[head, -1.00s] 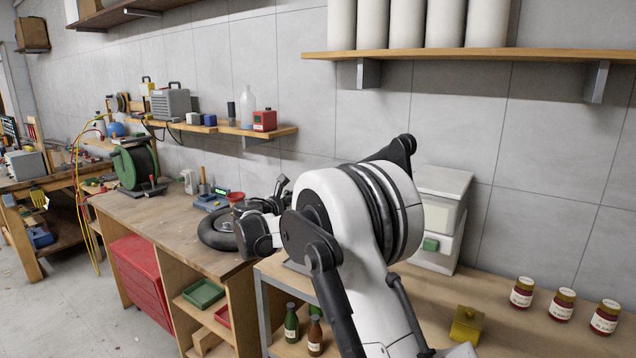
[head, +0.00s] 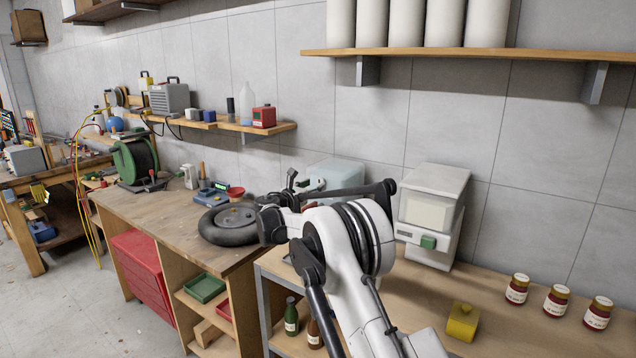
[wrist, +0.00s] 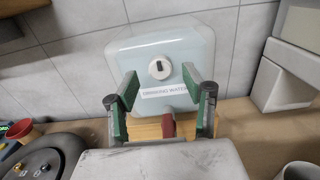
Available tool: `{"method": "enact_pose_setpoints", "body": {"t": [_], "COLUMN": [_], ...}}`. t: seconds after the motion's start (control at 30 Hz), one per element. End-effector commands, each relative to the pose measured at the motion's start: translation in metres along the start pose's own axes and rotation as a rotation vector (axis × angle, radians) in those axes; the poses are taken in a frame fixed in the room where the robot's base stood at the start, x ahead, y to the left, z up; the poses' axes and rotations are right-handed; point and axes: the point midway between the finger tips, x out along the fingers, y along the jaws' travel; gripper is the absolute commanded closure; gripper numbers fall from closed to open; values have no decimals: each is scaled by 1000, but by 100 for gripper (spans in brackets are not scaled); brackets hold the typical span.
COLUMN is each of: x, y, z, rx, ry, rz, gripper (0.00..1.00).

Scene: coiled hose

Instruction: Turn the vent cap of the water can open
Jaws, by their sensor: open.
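The water can is a pale blue, translucent box (wrist: 205,50) labelled DRINKING WATER, standing upright ahead of me in the wrist view. In the head view the can (head: 336,174) shows behind my arm, by the wall. Its vent cap (wrist: 160,69) is a white round knob with a short dark mark across its middle, roughly upright. A red tap (wrist: 168,124) sits low on the can's front. My gripper (wrist: 160,84) is open and empty, its green-padded fingers pointing at the can, one on each side of the cap in the picture. I see no contact. My arm hides part of the can in the head view.
A white-grey dispenser (head: 432,215) stands to the right. A yellow box (head: 462,322) and jars (head: 557,301) sit on the right bench.

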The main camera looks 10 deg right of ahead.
Motion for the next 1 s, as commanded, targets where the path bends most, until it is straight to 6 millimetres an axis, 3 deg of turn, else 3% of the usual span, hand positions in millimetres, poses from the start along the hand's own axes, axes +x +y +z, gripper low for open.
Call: {"method": "enact_pose_setpoints", "body": {"t": [0.2,0.6,0.93,1.0], "x": [24,30,30,30], "y": [0,0,0,0], "z": [0,0,0,0], "rx": [0,0,0,1], "ry": [0,0,0,0], "rz": [0,0,0,0], "gripper": [55,55,99,100]}}
